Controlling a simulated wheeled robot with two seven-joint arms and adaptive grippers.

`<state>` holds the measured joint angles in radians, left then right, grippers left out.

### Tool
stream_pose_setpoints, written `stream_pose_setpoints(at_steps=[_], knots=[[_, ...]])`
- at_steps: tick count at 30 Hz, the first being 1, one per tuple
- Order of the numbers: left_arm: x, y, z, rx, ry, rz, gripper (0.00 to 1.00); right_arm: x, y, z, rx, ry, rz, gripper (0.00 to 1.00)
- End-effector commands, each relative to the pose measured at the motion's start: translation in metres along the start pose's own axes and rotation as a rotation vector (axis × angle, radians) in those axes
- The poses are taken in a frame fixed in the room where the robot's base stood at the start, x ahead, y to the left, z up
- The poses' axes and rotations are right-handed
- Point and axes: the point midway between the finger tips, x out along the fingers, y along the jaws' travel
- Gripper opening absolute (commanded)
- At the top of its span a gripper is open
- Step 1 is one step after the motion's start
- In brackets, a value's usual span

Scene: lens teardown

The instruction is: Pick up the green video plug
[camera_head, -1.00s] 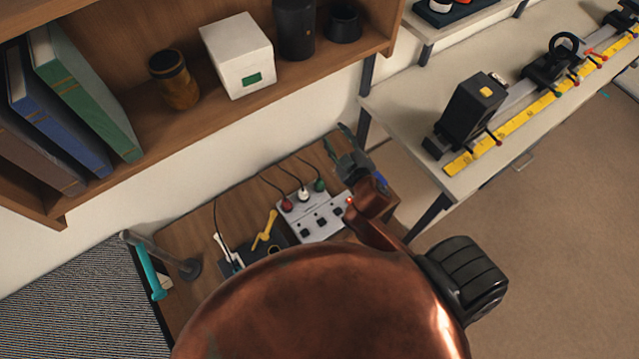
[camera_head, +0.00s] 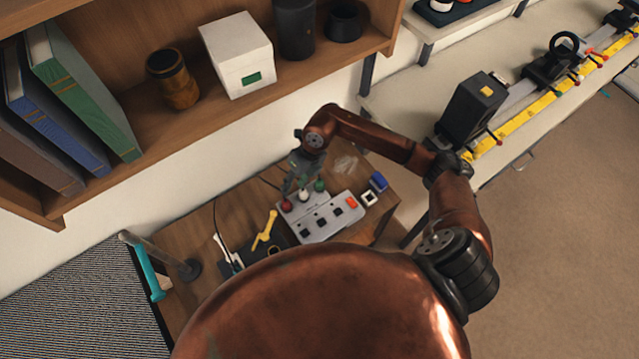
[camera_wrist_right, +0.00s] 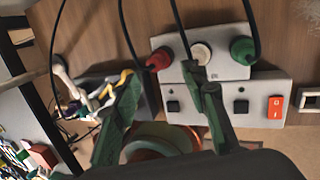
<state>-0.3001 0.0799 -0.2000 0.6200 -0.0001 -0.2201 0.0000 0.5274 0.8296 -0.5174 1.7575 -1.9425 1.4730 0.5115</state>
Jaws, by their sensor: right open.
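The green video plug (camera_head: 319,185) sits in the back right of a grey socket box (camera_head: 322,227), with a dark cable rising from it. It also shows in the right wrist view (camera_wrist_right: 243,50), right of a white plug (camera_wrist_right: 202,53) and a red plug (camera_wrist_right: 158,60). My right gripper (camera_head: 298,178) is open and empty over the plugs. In the wrist view its fingers (camera_wrist_right: 165,80) are spread, with one near the white plug and the other left of the red plug. The green plug lies outside the fingers, to their right. My left gripper is not in view.
A yellow tool (camera_head: 265,230) lies left of the box. A lamp-like stand (camera_head: 190,267) is at the desk's left. A blue block (camera_head: 378,181) lies right of the box. The shelf (camera_head: 215,110) overhangs behind, and a light bench (camera_head: 410,100) stands to the right.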

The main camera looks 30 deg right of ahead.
Motion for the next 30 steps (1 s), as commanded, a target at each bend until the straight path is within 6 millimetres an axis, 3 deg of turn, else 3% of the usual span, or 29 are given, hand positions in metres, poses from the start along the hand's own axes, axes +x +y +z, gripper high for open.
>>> stream_pose_setpoints(at_steps=[1,3,7,20,27,30], knots=[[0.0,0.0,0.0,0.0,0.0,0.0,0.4,-0.007,-0.028,0.002,0.008,0.024,-0.101,0.4],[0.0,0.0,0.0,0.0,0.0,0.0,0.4,-0.016,-0.058,0.001,0.027,0.053,-0.208,0.4],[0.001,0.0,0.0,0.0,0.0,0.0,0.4,-0.027,-0.088,-0.001,0.051,0.083,-0.316,0.4],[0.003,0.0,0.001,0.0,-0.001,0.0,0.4,0.006,-0.105,-0.006,0.058,0.091,-0.332,0.4],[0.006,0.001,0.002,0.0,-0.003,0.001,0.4,0.039,-0.117,-0.01,0.058,0.092,-0.33,0.4],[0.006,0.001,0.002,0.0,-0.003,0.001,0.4,0.044,-0.12,-0.01,0.056,0.089,-0.331,0.4]])
